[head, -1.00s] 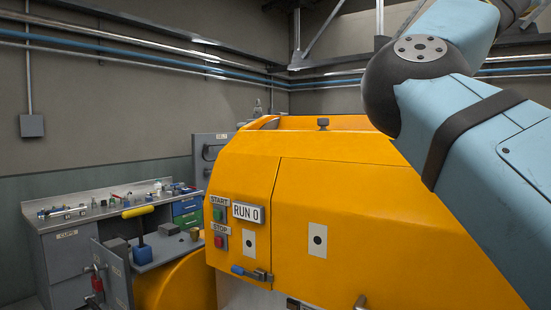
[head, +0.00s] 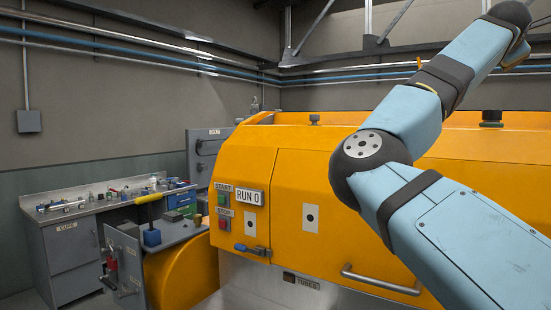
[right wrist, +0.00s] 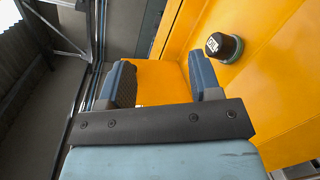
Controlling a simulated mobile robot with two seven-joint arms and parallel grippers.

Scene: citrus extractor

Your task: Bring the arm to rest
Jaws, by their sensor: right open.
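My right arm (head: 400,130) is bent in front of the orange machine (head: 285,165) in the head view, its elbow low and its forearm rising to the upper right. My right gripper (right wrist: 165,82) shows in the right wrist view with its two fingers apart. Nothing is between the fingers; the orange housing lies beyond them. The gripper's fingertips cannot be made out in the head view. My left gripper is in neither view.
A dark round knob (right wrist: 223,47) stands on the housing beside the gripper. A grey workbench (head: 72,230) with small parts is left.

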